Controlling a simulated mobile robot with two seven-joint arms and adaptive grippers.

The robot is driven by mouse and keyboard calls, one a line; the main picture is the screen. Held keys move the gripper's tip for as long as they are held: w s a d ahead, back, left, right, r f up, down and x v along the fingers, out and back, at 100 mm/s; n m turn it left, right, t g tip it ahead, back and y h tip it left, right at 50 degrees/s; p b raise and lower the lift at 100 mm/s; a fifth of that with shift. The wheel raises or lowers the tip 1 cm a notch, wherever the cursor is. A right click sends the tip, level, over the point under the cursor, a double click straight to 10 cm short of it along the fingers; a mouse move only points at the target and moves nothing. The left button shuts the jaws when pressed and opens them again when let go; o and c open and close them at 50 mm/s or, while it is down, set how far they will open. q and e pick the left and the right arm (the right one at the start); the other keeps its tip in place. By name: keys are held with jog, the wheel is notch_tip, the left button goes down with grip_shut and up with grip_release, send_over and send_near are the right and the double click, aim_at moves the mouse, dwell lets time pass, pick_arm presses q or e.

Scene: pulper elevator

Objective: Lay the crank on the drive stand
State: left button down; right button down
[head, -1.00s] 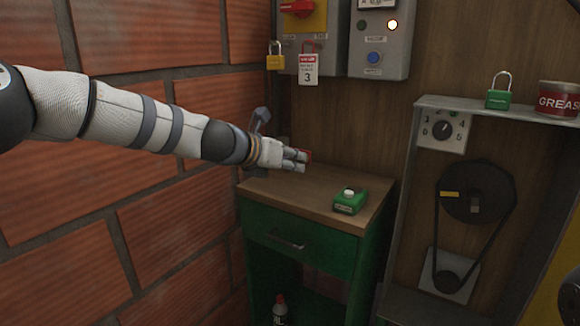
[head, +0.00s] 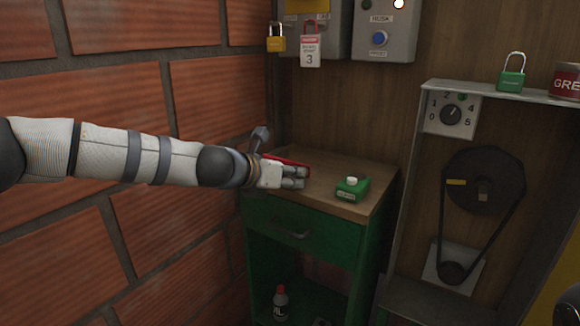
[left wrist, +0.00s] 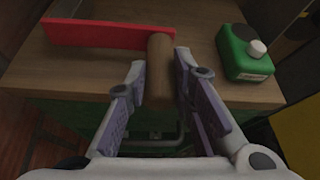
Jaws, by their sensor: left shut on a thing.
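The crank has a flat red arm and a brown wooden handle (left wrist: 160,65). In the head view only its red arm (head: 288,160) shows, behind my fingers. My left gripper (head: 293,178) is shut on the handle, and in the left wrist view its fingers (left wrist: 159,68) flank it. The red arm reaches left from the handle over the wooden top of a green cabinet (head: 335,200). I cannot tell whether it touches the top. A grey frame (head: 405,190) at the right holds a black pulley (head: 483,180) and belt.
A brick wall (head: 110,100) runs along the left. A green padlock (head: 511,77) and a red tin (head: 566,83) stand on the frame's shelf.

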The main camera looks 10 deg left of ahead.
dwell(0.3)
pick_arm(q)
jog(key=c, duration=1.3)
grip_release()
jog(key=shift+f, duration=0.2)
